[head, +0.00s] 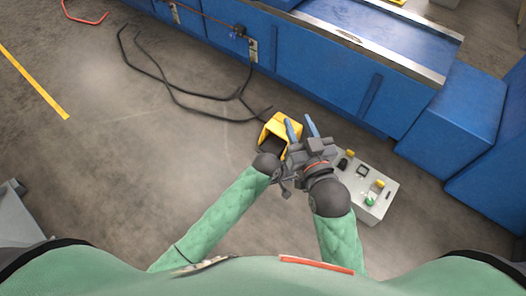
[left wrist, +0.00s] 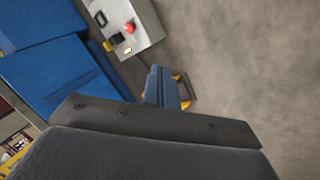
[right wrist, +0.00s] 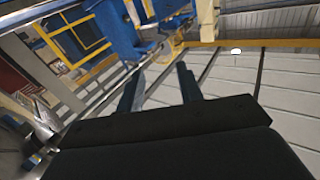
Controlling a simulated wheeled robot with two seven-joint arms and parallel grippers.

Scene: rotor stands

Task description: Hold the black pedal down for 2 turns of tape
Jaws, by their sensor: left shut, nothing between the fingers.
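A yellow pedal housing (head: 281,126) with a dark opening stands on the floor near the middle of the head view. I cannot make out the black pedal inside it. My right gripper (head: 302,126) is open and empty; its two blue fingers overlap the housing's right side in the head view. They also show spread apart in the right wrist view (right wrist: 162,84). My left gripper (left wrist: 162,86) is shut and empty. Its fingers hide most of the yellow housing (left wrist: 186,90) in the left wrist view; I cannot tell whether they touch the pedal. In the head view its fingertips are hidden.
A grey control box (head: 376,211) with coloured buttons stands right of the grippers; it also shows in the left wrist view (left wrist: 146,30). A blue machine bench (head: 310,65) runs behind. Black cables (head: 185,96) lie on the floor. Floor at left is mostly clear.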

